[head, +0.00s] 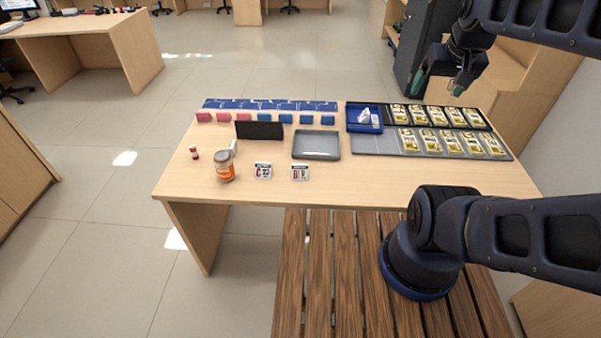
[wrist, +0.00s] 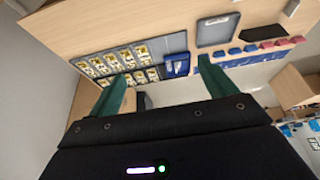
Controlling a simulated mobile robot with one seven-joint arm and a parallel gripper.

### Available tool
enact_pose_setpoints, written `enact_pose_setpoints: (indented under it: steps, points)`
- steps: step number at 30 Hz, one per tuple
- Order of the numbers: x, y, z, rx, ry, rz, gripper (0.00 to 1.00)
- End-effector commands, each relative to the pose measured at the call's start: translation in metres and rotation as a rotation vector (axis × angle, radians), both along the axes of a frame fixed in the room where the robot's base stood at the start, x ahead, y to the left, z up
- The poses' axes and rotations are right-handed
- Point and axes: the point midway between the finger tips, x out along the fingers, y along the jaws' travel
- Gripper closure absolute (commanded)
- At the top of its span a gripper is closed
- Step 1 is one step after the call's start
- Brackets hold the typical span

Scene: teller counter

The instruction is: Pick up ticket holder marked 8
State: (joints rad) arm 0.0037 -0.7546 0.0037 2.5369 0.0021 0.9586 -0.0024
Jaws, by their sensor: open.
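I cannot read a number 8 on anything. Several yellow-and-white printed pieces, possibly the ticket holders, lie in a row in the black back tray (head: 394,118); more lie in the grey front tray (head: 375,144). Both trays also show in the wrist view, at the upper left. Two small white cards with dark print, a left one (head: 263,171) and a right one (head: 300,173), lie near the counter's front edge. My gripper (head: 460,86) is open and empty, raised above the black tray's far side. Its two green fingers also show in the wrist view (wrist: 161,68), apart from everything.
A blue tray (head: 354,124) holds a white item. A grey tray (head: 316,156), a black stand (head: 260,130), and pink (head: 223,117) and blue blocks (head: 306,119) stand left. An orange jar (head: 225,168) and red bottle (head: 194,153) are far left. The counter's front right is clear.

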Motion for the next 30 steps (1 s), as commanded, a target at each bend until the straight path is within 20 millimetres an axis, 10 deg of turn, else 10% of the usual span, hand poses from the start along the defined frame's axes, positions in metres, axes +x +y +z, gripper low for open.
enact_pose_setpoints:
  steps: [11,30]
  points:
    - [0.034,0.018,-0.011,0.019,0.043,0.014,0.16]
    - [0.136,0.121,-0.092,0.055,0.193,0.042,0.16]
